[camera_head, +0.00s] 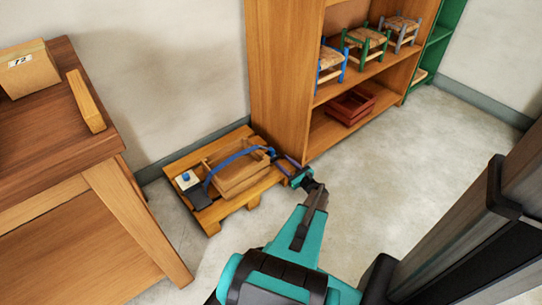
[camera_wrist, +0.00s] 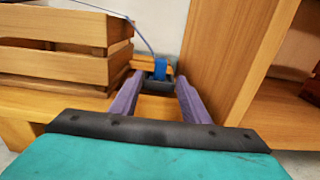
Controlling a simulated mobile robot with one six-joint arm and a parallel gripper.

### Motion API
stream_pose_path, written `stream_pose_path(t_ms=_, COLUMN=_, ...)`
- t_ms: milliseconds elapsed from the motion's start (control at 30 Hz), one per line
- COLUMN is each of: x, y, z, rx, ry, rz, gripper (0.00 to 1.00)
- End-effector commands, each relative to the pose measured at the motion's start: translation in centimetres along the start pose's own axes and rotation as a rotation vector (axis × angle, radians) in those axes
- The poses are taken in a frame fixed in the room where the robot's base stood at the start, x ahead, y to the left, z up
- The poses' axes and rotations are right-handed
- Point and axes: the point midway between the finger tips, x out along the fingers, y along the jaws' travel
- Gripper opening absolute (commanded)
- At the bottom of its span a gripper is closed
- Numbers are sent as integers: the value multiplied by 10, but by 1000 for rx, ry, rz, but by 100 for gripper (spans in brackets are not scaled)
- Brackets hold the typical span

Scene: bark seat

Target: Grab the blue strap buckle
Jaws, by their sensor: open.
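A blue strap (camera_head: 232,157) runs over a slatted wooden crate (camera_head: 240,177) on a low pallet. Its blue buckle end (camera_head: 270,151) is at the crate's right side. In the wrist view the blue buckle (camera_wrist: 158,70) shows ahead, with a dark part at its lower end. My gripper (camera_head: 281,159) reaches in from the right, low beside the crate. In the wrist view my gripper (camera_wrist: 161,78) is open, its two purple fingers apart with the buckle between or just beyond their tips. I cannot tell whether they touch it.
The pallet (camera_head: 211,217) also holds a white block with a blue knob (camera_head: 186,177). A wooden shelf (camera_head: 275,80) with small stools and a red crate (camera_head: 350,106) stands close to my gripper's right. A workbench (camera_head: 60,140) stands left. Open floor lies right.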

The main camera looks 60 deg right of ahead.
Motion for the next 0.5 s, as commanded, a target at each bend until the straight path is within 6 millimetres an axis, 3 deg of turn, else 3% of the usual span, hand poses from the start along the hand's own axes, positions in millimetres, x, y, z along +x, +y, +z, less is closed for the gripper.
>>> stream_pose_path(t_ms=300, x=45, y=-1, z=-2, rx=-1, ry=0, rz=1, gripper=42)
stream_pose_path(t_ms=500, x=54, y=-1, z=0, rx=-1, ry=0, rz=-2, gripper=42)
